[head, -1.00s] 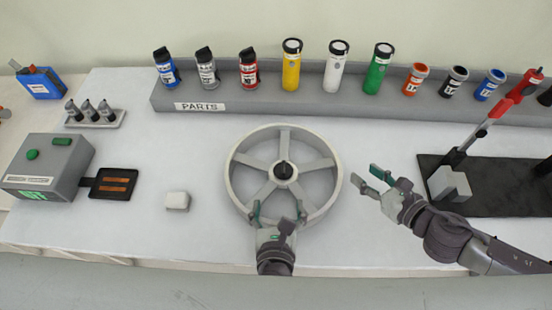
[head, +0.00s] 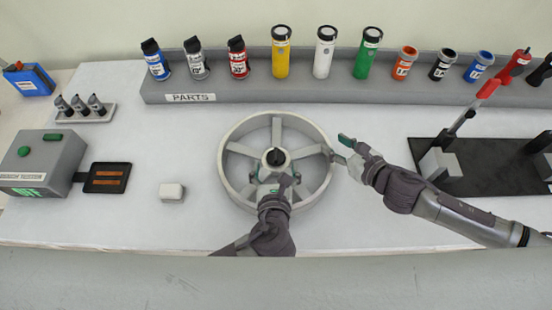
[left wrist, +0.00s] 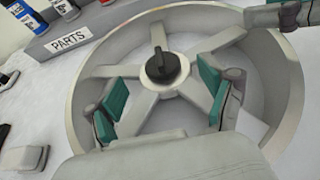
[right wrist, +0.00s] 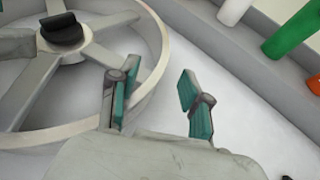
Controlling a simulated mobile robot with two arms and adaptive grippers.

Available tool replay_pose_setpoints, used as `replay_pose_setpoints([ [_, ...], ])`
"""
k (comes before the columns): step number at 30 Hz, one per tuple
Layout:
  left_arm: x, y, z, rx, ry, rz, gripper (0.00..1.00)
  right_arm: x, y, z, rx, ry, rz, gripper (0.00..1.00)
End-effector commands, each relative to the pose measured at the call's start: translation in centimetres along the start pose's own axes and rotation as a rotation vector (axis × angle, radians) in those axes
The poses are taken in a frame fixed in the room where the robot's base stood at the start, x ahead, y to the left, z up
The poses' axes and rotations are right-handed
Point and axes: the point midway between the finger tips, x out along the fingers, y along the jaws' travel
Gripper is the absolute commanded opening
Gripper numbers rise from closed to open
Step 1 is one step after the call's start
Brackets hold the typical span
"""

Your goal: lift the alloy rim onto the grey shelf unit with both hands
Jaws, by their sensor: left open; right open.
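The pale grey alloy rim (head: 224,160) lies flat on the white bench, with spokes and a black centre knob (head: 275,158). My left gripper (head: 274,181) is open over the near part of the rim; in the left wrist view its teal fingers (left wrist: 160,95) are spread over the spokes, short of the knob. My right gripper (head: 343,149) is open at the rim's right edge; in the right wrist view one finger overlaps the rim wall (right wrist: 158,40) and the other is outside it. Contact cannot be told. I cannot identify a separate grey shelf unit.
A long grey ledge (head: 208,98) labelled PARTS runs behind the rim, holding several cans and cylinders. A white block (head: 172,192) and a grey tester box (head: 45,160) are left. A black plate (head: 490,165) with a red-handled clamp is right.

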Motion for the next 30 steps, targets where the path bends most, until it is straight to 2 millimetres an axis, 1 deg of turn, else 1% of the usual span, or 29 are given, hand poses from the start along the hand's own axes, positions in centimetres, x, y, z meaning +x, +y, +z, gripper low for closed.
replay_pose_setpoints([
  [1, 1.0, 0.0, 0.0, 0.001, -0.002, 0.001, 0.82, 1.0, 0.0, 0.1, 0.002, -0.003, -0.001, 0.48],
  [3, 2.1, 0.0, 0.0, 0.000, 0.000, 0.000, 0.82, 2.2, 0.0, 0.1, 0.001, -0.002, -0.001, 0.48],
  [6, 3.4, 0.0, 0.0, 0.001, -0.001, 0.001, 0.82, 3.4, 0.0, 0.0, 0.001, -0.001, -0.001, 0.48],
  [9, 4.3, 0.0, 0.0, 0.000, 0.001, 0.000, 0.82, 4.3, 0.0, 0.0, 0.001, -0.001, 0.000, 0.48],
  [13, 4.8, 0.0, 0.0, -0.001, 0.001, 0.000, 0.82, 4.8, 0.0, 0.0, 0.002, 0.000, 0.000, 0.48],
  [21, 4.9, 0.0, 0.0, -0.001, 0.001, -0.001, 0.82, 4.9, 0.0, 0.0, 0.001, 0.001, 0.000, 0.48],
  [22, 4.9, 0.0, 0.0, -0.001, 0.001, -0.001, 0.81, 4.9, 0.0, 0.0, 0.001, 0.001, 0.000, 0.46],
  [23, 4.9, 0.0, 0.0, -0.001, 0.001, -0.001, 0.76, 4.9, 0.0, 0.0, 0.001, 0.001, 0.000, 0.41],
  [30, 4.9, 0.0, -0.1, -0.001, 0.001, -0.001, 0.36, 4.9, 0.0, 0.0, 0.001, 0.001, 0.000, 0.01],
])
